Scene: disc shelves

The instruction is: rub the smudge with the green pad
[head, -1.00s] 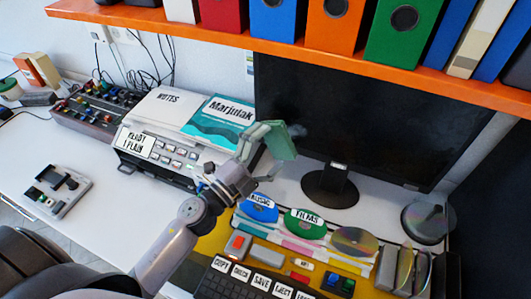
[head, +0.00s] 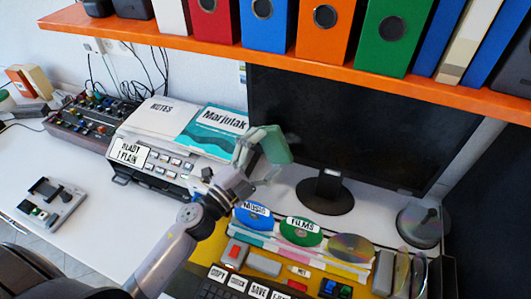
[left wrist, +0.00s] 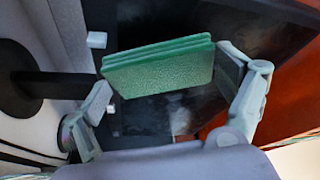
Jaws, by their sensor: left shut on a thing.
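My left gripper (head: 258,154) is shut on the green pad (head: 278,146), held upright in front of the lower left part of the black monitor screen (head: 350,130). In the left wrist view the pad (left wrist: 158,70) sits between the two fingers, its broad face showing. The smudge (left wrist: 180,118) shows there as a pale grey, cloudy patch on the dark screen, beside the pad. In the head view it is mostly behind the pad and very faint. I cannot tell whether the pad touches the screen. My right gripper is not in view.
An orange shelf (head: 180,42) with binders hangs above the monitor. A printer-like machine with notes (head: 157,110) stands left of the gripper.

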